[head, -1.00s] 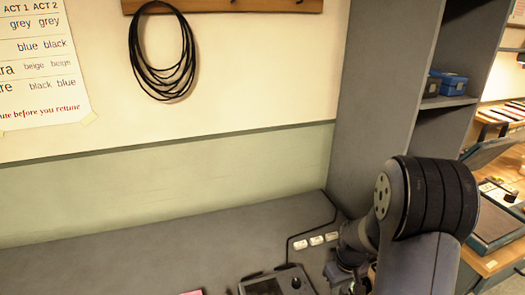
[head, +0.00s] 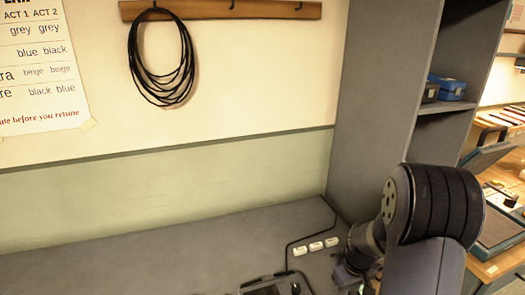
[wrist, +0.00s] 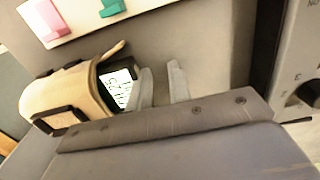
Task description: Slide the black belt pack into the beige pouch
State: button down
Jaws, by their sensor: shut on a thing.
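In the wrist view the beige pouch (wrist: 62,92) lies on its side at the left, its mouth facing my gripper (wrist: 162,82). A black-edged piece with a white printed label (wrist: 119,88), apparently the black belt pack, shows at the pouch's mouth beside my left finger. Most of it is hidden by the pouch and finger. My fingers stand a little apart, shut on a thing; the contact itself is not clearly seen. In the head view my arm covers the lower right, and neither the pouch nor the pack can be made out.
A pale board with pink (wrist: 48,18) and green (wrist: 112,7) pieces lies beyond the pouch. A device with a knob (wrist: 311,92) stands at the right. The grey counter (head: 150,265) is clear at left. White tags (head: 316,246), a cable coil (head: 160,60) and a side shelf (head: 445,105) also show.

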jog(key=shift+d+f, duration=0.35)
jog(key=shift+d, duration=0.05)
jog(key=shift+w+d, duration=0.1)
jog(key=shift+d, duration=0.55)
jog(key=shift+w+d, duration=0.1)
jog(key=shift+d, duration=0.3)
jog(key=shift+s+a+f, duration=0.1)
jog(key=shift+s+a, duration=0.1)
jog(key=shift+a, duration=0.25)
jog(key=shift+s+a, duration=0.15)
jog(key=shift+a, duration=0.3)
jog(key=shift+w+a+r+p, duration=0.1)
jog(key=shift+a+r+p, duration=0.15)
jog(key=shift+r, duration=0.15)
jog(key=shift+w+a+r+p, duration=0.1)
jog(key=shift+r+p, duration=0.15)
jog(key=shift+r, duration=0.1)
notch_tip(320, 180, up, 7)
jog(key=p, duration=0.4)
jog(key=shift+d+p, duration=0.2)
jog(key=shift+p, duration=0.15)
jog(key=shift+w+f, duration=0.1)
